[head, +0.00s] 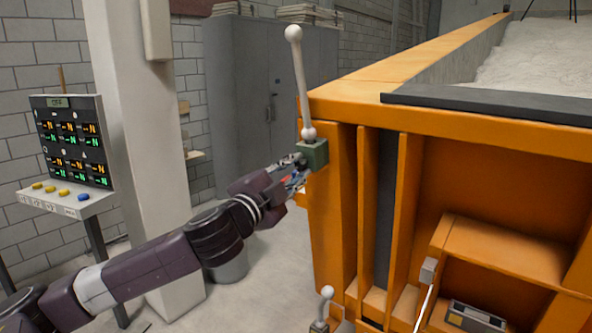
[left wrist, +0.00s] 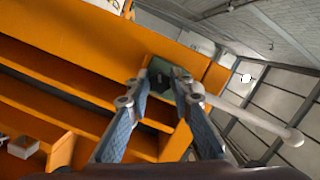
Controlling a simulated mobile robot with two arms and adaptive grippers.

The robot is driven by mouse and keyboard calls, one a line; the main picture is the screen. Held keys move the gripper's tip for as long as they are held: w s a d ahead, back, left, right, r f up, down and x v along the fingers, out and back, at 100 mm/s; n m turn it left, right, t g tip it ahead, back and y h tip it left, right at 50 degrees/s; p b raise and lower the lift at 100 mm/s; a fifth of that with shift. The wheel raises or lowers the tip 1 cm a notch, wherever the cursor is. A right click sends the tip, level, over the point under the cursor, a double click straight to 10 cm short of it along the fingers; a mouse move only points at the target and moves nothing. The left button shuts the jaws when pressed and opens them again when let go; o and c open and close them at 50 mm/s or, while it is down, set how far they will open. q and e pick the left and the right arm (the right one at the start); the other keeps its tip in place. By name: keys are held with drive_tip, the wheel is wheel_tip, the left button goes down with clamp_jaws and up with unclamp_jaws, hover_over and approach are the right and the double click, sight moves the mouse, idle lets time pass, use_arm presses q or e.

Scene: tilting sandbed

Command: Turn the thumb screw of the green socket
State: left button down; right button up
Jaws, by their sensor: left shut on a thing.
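The green socket (head: 316,153) is fixed at the corner of the orange sandbed frame (head: 335,200). A white ball-ended rod (head: 301,85) stands nearly upright in it. My left gripper (head: 299,168) reaches the socket's near left side. In the left wrist view, the socket (left wrist: 158,66) lies straight ahead, and the two blue-grey fingers of my left gripper (left wrist: 161,84) close on the dark thumb screw (left wrist: 160,80) on its face. The screw is small and partly hidden by the fingertips. The white rod (left wrist: 245,114) runs off to the right there. My right gripper is out of view.
A display panel with coloured buttons (head: 72,150) stands at the left by a pale column (head: 150,130). A grey cabinet (head: 270,90) is behind. A second white knob (head: 327,292) shows low by the frame. Sand (head: 540,55) fills the bed top.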

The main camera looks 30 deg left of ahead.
use_arm(q)
drive_tip(key=m+t+b, duration=0.1)
drive_tip(key=m, duration=0.4)
drive_tip(key=shift+f, duration=0.15)
drive_tip(key=m+t+b, duration=0.1)
drive_tip(key=m, duration=0.5)
drive_tip(key=shift+b, duration=0.35)
drive_tip(key=m+t+h+b, duration=0.1)
drive_tip(key=m, duration=0.5)
drive_tip(key=shift+f+b, duration=0.1)
drive_tip(key=shift+b, duration=0.2)
drive_tip(key=m+h, duration=0.1)
drive_tip(key=m, duration=0.2)
drive_tip(key=m+h+b, duration=0.1)
drive_tip(key=m, duration=0.2)
drive_tip(key=shift+m, duration=0.6)
drive_tip(key=c, duration=1.9)
unclamp_jaws()
drive_tip(key=shift+o, duration=0.7)
